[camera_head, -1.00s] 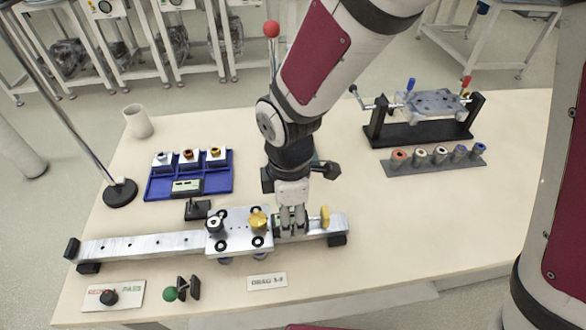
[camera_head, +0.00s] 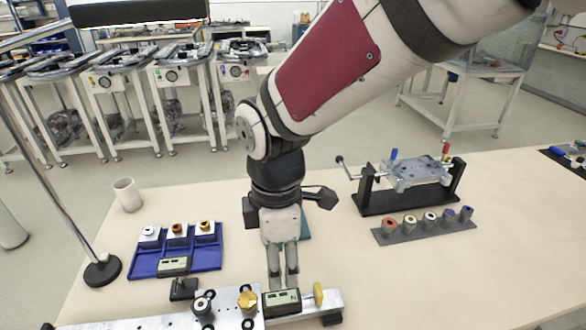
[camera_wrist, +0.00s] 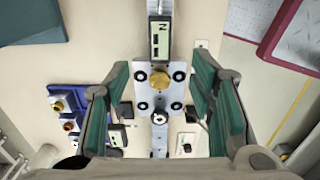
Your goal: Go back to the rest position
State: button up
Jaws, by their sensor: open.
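My gripper (camera_head: 283,280) hangs fingers down above the right part of the metal rail (camera_head: 150,323), just behind a small dark display unit (camera_head: 281,302). In the wrist view its two green-padded fingers (camera_wrist: 163,115) are spread wide with nothing between them. Below them lies the white carriage plate with a yellow knob (camera_wrist: 179,76) and a dark-and-silver knob (camera_wrist: 158,118). The display unit (camera_wrist: 160,38) sits on the rail beyond the plate, apart from the fingers. In the head view the yellow knob (camera_head: 248,300) is left of the display unit.
A blue tray (camera_head: 145,265) with several ringed blocks stands at left, near a white cup (camera_head: 127,195) and a lamp stand (camera_head: 102,270). A black fixture (camera_head: 408,200) and a rack of several cylinders (camera_head: 425,228) stand at right. The table's right front is clear.

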jog(key=s+d+r+m+t+p, duration=0.1)
jog(key=s+d+r+m, duration=0.2)
jog(key=d+m, duration=0.4)
jog(key=s+d+r+m+t, duration=0.1)
jog(key=s+d+r+m, duration=0.3)
jog(key=d+r+m, duration=0.2)
jog(key=s+d+r+m+t+p, duration=0.1)
jog(key=s+d+r+m+t, duration=0.1)
jog(key=s+d+r+m, duration=0.2)
jog(key=d+r+m, duration=0.1)
jog(key=d+m, duration=0.2)
jog(key=d, duration=0.3)
jog(key=shift+s+d+m+p, duration=0.15)
jog(key=shift+d+m+p, duration=0.05)
jog(key=shift+m+p, duration=0.15)
jog(key=shift+c, duration=0.6)
